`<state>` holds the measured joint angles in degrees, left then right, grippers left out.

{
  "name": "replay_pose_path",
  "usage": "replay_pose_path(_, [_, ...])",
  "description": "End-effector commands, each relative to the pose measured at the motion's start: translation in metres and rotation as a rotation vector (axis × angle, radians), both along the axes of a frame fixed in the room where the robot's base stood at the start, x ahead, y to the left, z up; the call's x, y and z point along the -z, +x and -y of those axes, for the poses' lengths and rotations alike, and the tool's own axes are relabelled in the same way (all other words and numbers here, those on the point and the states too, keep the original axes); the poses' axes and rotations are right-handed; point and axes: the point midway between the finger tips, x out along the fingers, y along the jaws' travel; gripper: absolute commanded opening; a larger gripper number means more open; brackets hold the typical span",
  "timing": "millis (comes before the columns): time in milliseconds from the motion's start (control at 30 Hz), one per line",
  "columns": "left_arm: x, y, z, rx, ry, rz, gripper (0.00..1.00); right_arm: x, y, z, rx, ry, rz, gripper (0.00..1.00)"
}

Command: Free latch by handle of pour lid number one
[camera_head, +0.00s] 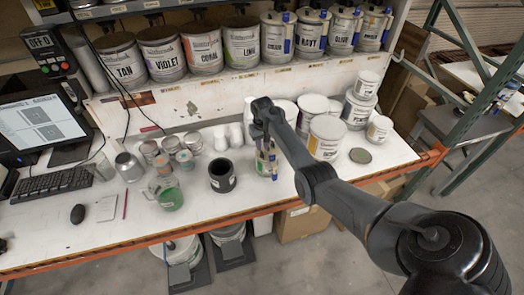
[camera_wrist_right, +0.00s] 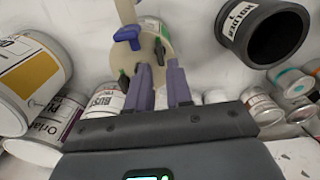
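The pour lid is a beige round piece (camera_wrist_right: 152,58) in the right wrist view, with a blue handle (camera_wrist_right: 127,35) at its upper left and a small green part at its left edge. In the head view the lid (camera_head: 267,161) stands upright-looking on the bench, partly hidden by my arm. My right gripper (camera_wrist_right: 158,70) has its two fingers apart, pointing at the lid's near edge, with nothing visibly held between them. Whether a fingertip touches the lid or latch cannot be told. In the head view this gripper (camera_head: 262,128) is just above the lid. My left gripper is not in view.
A black holder cup (camera_head: 222,175) stands left of the lid; it also shows in the wrist view (camera_wrist_right: 262,33). White tubs (camera_head: 326,137) stand to the right, small cans (camera_head: 161,165) and a green-filled jug (camera_head: 167,193) to the left. Colorant cans (camera_head: 241,43) line the shelf above.

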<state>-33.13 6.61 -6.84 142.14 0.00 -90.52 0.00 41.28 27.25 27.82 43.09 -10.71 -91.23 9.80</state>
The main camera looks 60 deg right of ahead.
Motion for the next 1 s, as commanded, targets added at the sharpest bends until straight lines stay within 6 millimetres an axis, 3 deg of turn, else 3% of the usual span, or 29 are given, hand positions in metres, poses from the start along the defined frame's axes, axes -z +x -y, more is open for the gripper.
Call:
replay_pose_path(300, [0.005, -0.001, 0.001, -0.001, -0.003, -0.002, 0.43, 0.037, 0.0, 0.0, 0.001, 0.0, -0.001, 0.2])
replay_pose_path(700, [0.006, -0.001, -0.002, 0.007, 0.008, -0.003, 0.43, 0.043, 0.0, 0.0, 0.001, -0.001, 0.0, 0.2])
replay_pose_path(867, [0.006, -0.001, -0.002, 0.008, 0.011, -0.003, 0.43, 0.043, 0.0, 0.0, 0.001, -0.001, 0.0, 0.0])
replay_pose_path(1000, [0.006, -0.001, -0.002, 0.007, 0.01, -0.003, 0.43, 0.043, 0.0, 0.0, 0.001, -0.001, 0.0, 0.0])
